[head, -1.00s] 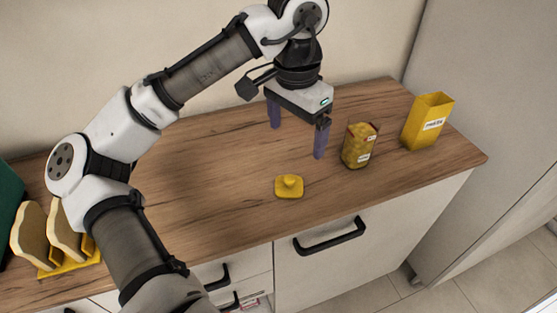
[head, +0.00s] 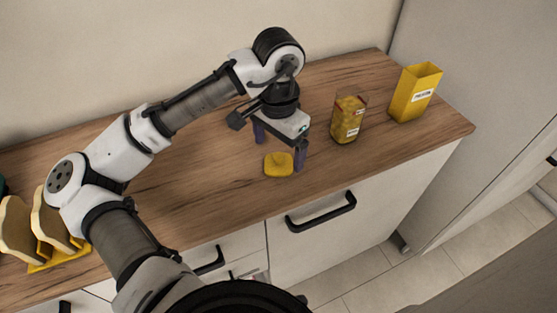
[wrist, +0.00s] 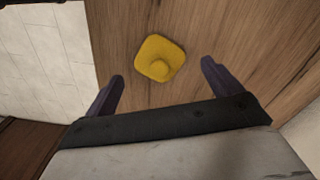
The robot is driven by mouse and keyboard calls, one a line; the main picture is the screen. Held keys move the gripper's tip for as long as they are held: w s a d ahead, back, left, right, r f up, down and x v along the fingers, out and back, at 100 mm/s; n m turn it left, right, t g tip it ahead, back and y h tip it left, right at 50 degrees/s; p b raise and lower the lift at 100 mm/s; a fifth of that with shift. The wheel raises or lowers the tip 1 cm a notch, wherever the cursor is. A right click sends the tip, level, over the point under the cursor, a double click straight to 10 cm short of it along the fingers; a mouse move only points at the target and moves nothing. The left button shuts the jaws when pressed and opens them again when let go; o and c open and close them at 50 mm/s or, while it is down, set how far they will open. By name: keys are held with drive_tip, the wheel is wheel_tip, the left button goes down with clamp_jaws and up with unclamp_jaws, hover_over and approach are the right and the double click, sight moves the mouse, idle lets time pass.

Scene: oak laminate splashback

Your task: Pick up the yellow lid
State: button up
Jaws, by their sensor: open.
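The yellow lid (head: 278,166), a small rounded square with a knob, lies flat on the wooden counter near its front edge. It also shows in the wrist view (wrist: 160,58), ahead of and between the fingers. My gripper (head: 280,150) is open and empty, with its two purple fingers spread low near the lid. In the head view the right finger stands just right of the lid and the other behind it on the left. In the wrist view my gripper (wrist: 160,80) has both fingertips apart from the lid. The lid's knob is hard to make out in the head view.
A yellow patterned jar (head: 348,120) stands to the right of my gripper, and a yellow open box (head: 414,92) stands further right. A yellow rack with boards (head: 45,235) is at the left. The wooden counter (head: 190,180) left of the lid is clear.

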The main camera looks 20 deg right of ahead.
sight(278, 161)
drive_tip(key=shift+f, duration=1.45)
drive_tip(key=c, duration=1)
drive_tip(key=shift+r, duration=0.15)
drive_tip(key=shift+c, duration=0.2)
